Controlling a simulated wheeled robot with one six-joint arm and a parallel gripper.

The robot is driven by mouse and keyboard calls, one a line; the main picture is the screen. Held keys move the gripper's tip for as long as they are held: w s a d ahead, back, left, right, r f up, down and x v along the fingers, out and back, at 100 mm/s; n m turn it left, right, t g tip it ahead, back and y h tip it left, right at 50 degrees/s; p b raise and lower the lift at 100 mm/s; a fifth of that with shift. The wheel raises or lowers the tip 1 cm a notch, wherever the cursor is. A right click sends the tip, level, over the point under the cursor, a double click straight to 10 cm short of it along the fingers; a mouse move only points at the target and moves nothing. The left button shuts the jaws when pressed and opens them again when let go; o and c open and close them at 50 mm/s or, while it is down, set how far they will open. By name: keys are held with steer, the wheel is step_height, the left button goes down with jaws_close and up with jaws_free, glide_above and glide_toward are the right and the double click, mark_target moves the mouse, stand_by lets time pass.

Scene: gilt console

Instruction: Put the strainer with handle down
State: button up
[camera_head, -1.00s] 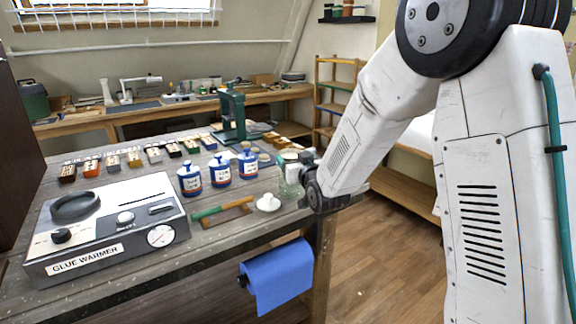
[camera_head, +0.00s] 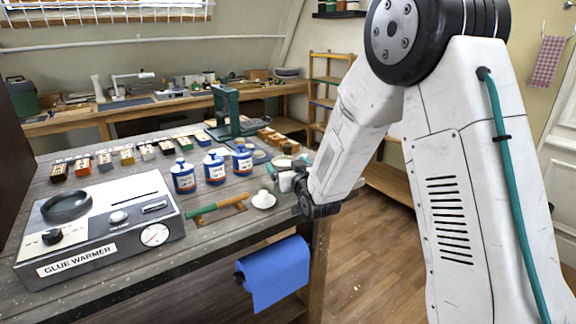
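My gripper (camera_head: 292,175) is at the right end of the dark plank workbench (camera_head: 110,280), low over its edge and pointing left. It is small and partly hidden by my own wrist, so I cannot see whether its fingers are open or shut. A small pale and greenish shape shows at its fingers, too small to tell what it is. I cannot make out a strainer with handle clearly anywhere. A small white lidded dish (camera_head: 263,200) stands just left of my gripper. A green-handled wooden tool (camera_head: 217,208) lies left of the dish.
Several blue-and-white bottles (camera_head: 214,167) stand behind the tool. A grey glue warmer (camera_head: 100,225) fills the front left. Small coloured blocks (camera_head: 103,161) line the back near a green press (camera_head: 228,112). A blue cloth (camera_head: 274,273) hangs at the front.

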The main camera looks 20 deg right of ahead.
steer(key=shift+r, duration=0.1)
steer(key=shift+s+r, duration=0.1)
steer(key=shift+r, duration=0.1)
steer(key=s+d+r+g, duration=0.1)
steer(key=s+g, duration=0.4)
steer(key=s, duration=1)
steer(key=s+d+r+g, duration=0.1)
steer(key=s+r+g, duration=0.2)
steer(key=s, duration=1.3)
steer(key=s+d+r+g+h, duration=0.1)
steer(key=s+g, duration=0.7)
steer(key=s, duration=0.8)
steer(key=shift+d+r+m+g, duration=0.3)
steer(key=shift+r+m+g, duration=0.1)
steer(key=shift+r, duration=0.45)
steer(key=shift+s, duration=0.1)
